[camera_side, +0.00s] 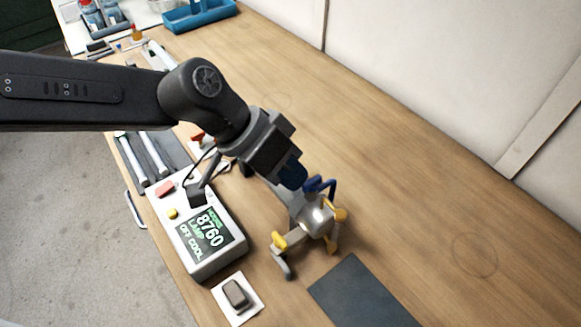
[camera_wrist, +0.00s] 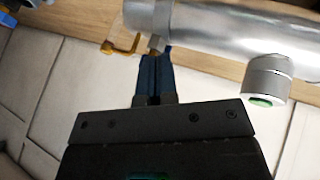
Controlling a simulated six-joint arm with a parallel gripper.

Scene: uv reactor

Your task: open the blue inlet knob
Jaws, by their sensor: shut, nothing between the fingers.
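The blue inlet knob (camera_side: 322,186) is a small blue lever on top of the silver reactor fitting (camera_side: 316,218) in the side view. My gripper (camera_side: 299,181) has dark blue fingers and is beside the knob, on its left. Whether they touch cannot be told. In the wrist view my gripper (camera_wrist: 155,58) is shut and empty, its tips close under the silver reactor cylinder (camera_wrist: 215,28). The blue knob cannot be made out there and may be hidden behind the fingers.
A controller box (camera_side: 193,238) reading 8760 stands at left. A dark mat (camera_side: 362,295) lies in front. The table on the right is clear.

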